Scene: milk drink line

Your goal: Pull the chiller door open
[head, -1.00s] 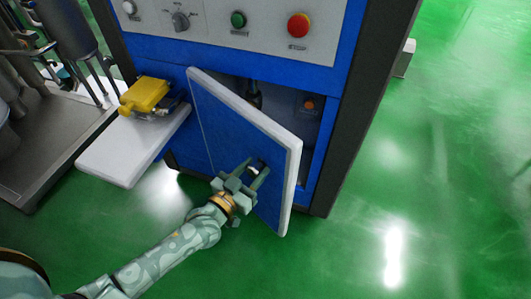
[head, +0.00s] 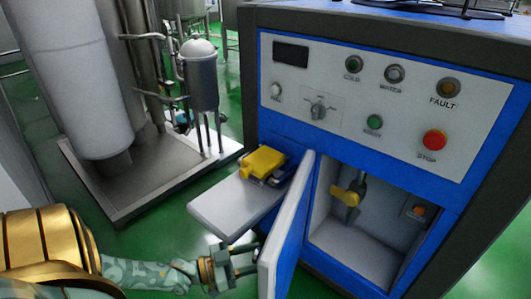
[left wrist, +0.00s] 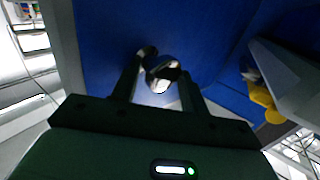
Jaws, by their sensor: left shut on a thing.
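The chiller door (head: 287,235) stands swung well out from the blue cabinet (head: 290,125), seen nearly edge-on in the head view. Its blue face (left wrist: 105,35) fills much of the left wrist view. A shiny round knob (left wrist: 163,72) on that face sits between the fingers of my left gripper (head: 250,258), which is shut on it. In the head view the door's edge hides the knob. My right gripper is in neither current view.
The open compartment shows a yellow-handled valve (head: 345,196) and an orange button (head: 418,211). A white shelf (head: 222,208) with a yellow device (head: 262,162) juts out left of the door. A control panel with a red stop button (head: 434,140) is above.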

